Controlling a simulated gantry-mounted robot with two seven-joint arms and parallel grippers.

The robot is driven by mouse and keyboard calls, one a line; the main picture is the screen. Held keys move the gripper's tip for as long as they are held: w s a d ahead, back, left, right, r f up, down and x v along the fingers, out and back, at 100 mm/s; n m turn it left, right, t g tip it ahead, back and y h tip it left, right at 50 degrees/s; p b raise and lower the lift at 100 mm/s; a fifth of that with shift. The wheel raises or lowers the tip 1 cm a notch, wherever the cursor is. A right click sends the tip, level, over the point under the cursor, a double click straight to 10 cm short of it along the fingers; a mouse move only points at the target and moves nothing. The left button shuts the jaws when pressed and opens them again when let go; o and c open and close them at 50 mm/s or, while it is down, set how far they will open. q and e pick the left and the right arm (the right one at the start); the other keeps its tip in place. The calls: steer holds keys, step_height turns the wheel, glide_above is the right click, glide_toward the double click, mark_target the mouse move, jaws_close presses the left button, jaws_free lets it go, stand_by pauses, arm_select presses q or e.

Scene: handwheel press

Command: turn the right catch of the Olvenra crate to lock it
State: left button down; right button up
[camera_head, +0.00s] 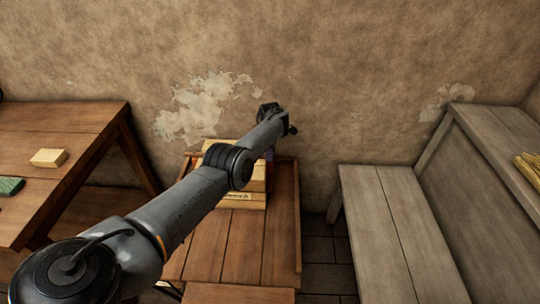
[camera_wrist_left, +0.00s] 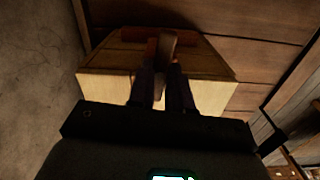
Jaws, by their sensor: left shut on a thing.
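The Olvenra crate (camera_head: 240,201) is a pale wooden box on the brown bench in the head view. Part of its dark lettering shows on the front; my left arm crosses over and hides much of it. In the left wrist view the crate (camera_wrist_left: 105,88) fills the middle, with a pale side facing the camera. My left gripper (camera_wrist_left: 162,78) is at the crate, its dark fingers shut on either side of a narrow brown-grey catch (camera_wrist_left: 167,45). Reddish patches show beside the catch. The catch's exact angle is hard to tell. My right gripper is not in view.
The crate's brown bench (camera_head: 210,245) stands against the plaster wall (camera_head: 350,80). A brown table (camera_head: 60,118) at left holds a pale block (camera_head: 49,158) and a green block (camera_head: 11,186). A grey bench (camera_head: 390,225) stands at right, with dark floor between.

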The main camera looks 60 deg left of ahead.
arm_select(q)
steer(key=shift+n, duration=0.6)
steer(key=c, duration=1)
jaws_free()
steer(key=shift+c, duration=0.2)
steer(key=shift+r, duration=0.45)
step_height(320, 180, up, 10)
steer(key=p, duration=0.5)
